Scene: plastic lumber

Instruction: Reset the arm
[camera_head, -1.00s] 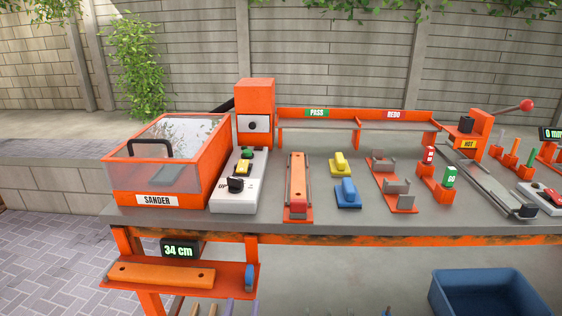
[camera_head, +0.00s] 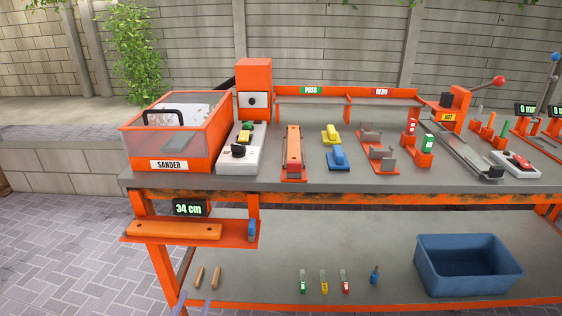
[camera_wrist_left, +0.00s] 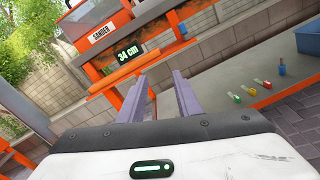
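The arm itself is mostly out of the head view. My right gripper is in no view.
Paved floor is clear at left.

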